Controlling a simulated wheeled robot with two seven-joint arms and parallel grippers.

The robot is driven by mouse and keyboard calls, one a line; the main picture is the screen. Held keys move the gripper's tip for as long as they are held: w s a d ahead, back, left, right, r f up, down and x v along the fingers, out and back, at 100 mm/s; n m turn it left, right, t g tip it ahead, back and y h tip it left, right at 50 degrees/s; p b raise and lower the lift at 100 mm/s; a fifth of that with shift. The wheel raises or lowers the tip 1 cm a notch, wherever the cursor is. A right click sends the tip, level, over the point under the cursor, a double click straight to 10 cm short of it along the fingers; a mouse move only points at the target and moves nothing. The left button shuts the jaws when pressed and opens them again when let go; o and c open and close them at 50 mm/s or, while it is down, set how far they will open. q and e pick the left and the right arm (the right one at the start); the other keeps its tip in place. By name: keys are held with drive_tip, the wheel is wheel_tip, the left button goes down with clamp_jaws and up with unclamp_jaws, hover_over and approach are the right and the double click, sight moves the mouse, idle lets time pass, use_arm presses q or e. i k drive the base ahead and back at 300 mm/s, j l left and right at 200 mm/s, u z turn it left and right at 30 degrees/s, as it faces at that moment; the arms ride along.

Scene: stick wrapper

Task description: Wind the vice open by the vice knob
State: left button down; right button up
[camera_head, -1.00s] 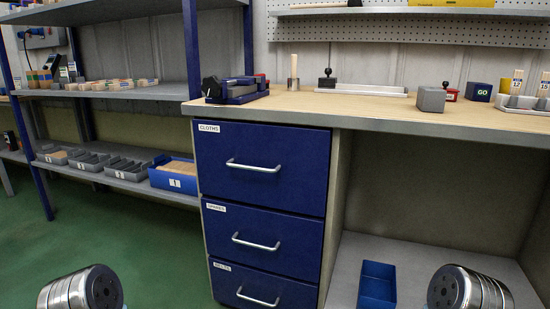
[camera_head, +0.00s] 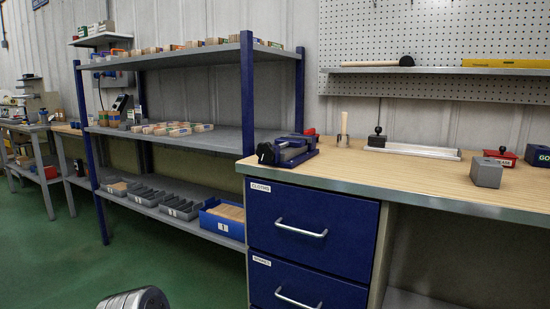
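The vice (camera_head: 291,151), blue with grey parts, sits at the left end of the wooden workbench top, above the drawers. A dark round part at its left end, probably the vice knob (camera_head: 265,153), faces the bench's left edge. The gap between the jaws is too small to judge from here. A rounded metal part of my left arm shows at the bottom edge, well below and left of the vice. No fingers of my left gripper show. My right gripper and arm are out of view.
The workbench (camera_head: 420,174) carries a wooden-handled tool (camera_head: 343,128), a long metal plate (camera_head: 412,150) and a grey block (camera_head: 486,172). Blue drawers (camera_head: 310,232) are below the vice. A shelf rack (camera_head: 190,141) stands left of the bench. Green floor (camera_head: 50,265) is open at lower left.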

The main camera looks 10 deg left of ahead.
sight(266, 152)
drive_tip(key=j+z, duration=0.1)
drive_tip(key=z, duration=0.85)
drive_tip(key=j+z, duration=0.45)
drive_tip(key=k+j+z, duration=0.1)
drive_tip(key=j+z, duration=0.3)
drive_tip(key=j, duration=0.25)
drive_tip(key=k+j+z, duration=0.2)
drive_tip(key=j+z, duration=0.25)
drive_tip(key=j, duration=0.1)
